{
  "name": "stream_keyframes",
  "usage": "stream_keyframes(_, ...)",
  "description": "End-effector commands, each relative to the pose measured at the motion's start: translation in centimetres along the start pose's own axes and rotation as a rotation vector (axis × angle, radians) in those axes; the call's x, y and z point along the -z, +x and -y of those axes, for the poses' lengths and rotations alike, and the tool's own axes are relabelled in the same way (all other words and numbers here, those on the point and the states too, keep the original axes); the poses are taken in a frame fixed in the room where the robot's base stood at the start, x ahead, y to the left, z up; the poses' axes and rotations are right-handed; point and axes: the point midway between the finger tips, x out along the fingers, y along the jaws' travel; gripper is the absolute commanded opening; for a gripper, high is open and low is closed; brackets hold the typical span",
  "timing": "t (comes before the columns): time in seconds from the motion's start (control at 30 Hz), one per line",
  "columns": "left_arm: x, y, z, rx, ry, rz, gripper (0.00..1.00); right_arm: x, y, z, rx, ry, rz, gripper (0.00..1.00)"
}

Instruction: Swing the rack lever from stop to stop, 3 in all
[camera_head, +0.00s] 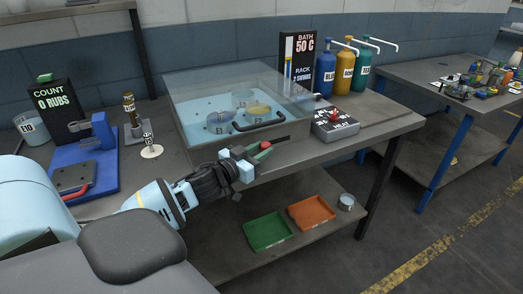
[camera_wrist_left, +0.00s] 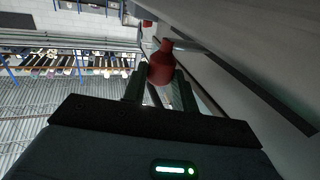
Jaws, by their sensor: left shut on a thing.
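The rack lever's red knob (camera_head: 265,145) is at the front of the dye bath (camera_head: 204,148), low by its front wall. My left gripper (camera_head: 250,157) is shut on the knob. In the left wrist view the red knob (camera_wrist_left: 161,66) sits between the two dark fingers, with a thin pale rod running off to the right. The bath has a clear lid and several round dishes in pale blue liquid. The black display (camera_head: 299,62) behind it reads BATH 50 C, RACK 2 SWINGS. My right gripper is not in view.
A control box (camera_head: 334,124) with a red button stands right of the bath, in front of blue, yellow and teal pump bottles (camera_head: 345,73). A blue rubbing device (camera_head: 84,160) stands at left. Green (camera_head: 267,231) and orange (camera_head: 311,212) trays lie on the lower shelf.

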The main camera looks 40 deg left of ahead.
Motion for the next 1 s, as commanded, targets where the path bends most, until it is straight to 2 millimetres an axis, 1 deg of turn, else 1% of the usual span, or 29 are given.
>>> stream_keyframes(0.03,-0.2,0.0,0.0,0.003,0.0,0.004,0.0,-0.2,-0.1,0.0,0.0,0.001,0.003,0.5)
stream_keyframes(0.07,-0.2,0.0,0.0,0.003,0.0,0.004,0.32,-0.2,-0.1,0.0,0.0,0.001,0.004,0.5)
stream_keyframes(0.2,-0.1,0.0,0.0,0.002,0.0,0.002,0.5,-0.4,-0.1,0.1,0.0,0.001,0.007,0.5)
stream_keyframes(0.47,0.0,0.0,0.0,0.001,0.0,0.0,0.5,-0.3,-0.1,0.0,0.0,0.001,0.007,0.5)
stream_keyframes(0.63,-0.1,-0.7,0.0,0.001,-0.001,0.001,0.5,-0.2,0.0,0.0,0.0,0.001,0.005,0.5)
stream_keyframes(0.77,-0.2,-2.0,-0.1,0.0,-0.002,0.003,0.5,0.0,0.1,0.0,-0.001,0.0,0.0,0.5)
stream_keyframes(1.0,-0.2,-5.1,-0.1,0.0,-0.002,0.004,0.5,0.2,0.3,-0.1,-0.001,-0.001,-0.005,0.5)
